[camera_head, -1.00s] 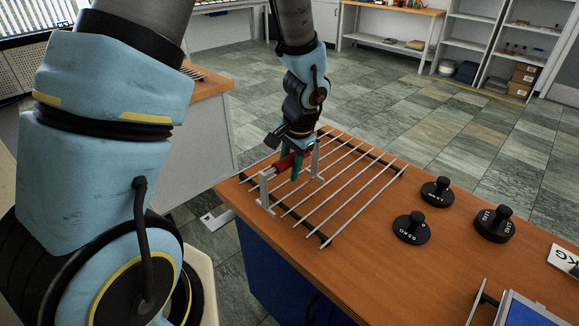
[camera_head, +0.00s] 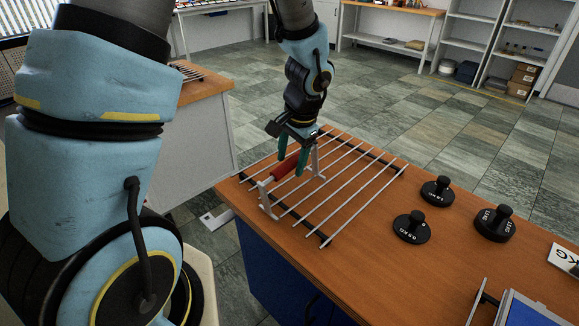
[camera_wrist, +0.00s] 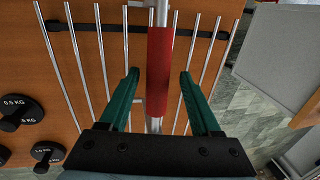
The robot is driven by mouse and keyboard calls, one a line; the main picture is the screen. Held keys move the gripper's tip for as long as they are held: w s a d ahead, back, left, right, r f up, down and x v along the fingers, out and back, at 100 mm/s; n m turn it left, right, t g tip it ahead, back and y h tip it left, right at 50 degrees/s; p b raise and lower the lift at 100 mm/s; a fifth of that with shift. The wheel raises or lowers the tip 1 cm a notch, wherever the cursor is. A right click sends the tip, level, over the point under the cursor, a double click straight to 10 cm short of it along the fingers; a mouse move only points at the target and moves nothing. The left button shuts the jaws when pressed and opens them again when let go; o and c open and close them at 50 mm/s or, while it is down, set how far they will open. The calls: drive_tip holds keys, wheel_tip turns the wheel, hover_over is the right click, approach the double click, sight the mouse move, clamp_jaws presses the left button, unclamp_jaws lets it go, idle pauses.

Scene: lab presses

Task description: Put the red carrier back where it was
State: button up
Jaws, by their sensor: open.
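The red carrier (camera_head: 285,169) is a red cylinder lying along the metal rack's rods, between two grey upright brackets. In the wrist view the red carrier (camera_wrist: 160,70) lies lengthwise between the green fingers, with a silver rod showing at its ends. My gripper (camera_head: 293,166) is over the rack (camera_head: 345,199), its green fingers open. In the wrist view my gripper (camera_wrist: 158,82) shows a clear gap on both sides of the carrier, and neither finger touches it.
Several black knobbed weights, such as one disc (camera_head: 411,229), stand on the wooden bench (camera_head: 375,262) right of the rack. Open floor lies behind the bench.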

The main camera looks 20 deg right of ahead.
drive_tip(key=a+v, duration=0.1)
drive_tip(key=v, duration=0.8)
drive_tip(key=a+f+n+h, duration=0.1)
drive_tip(key=a+n, duration=1)
drive_tip(key=a, duration=1.3)
drive_tip(key=shift+s+f+g+b, duration=0.25)
drive_tip(key=shift+s+g+b, duration=0.05)
drive_tip(key=shift+b, duration=0.1)
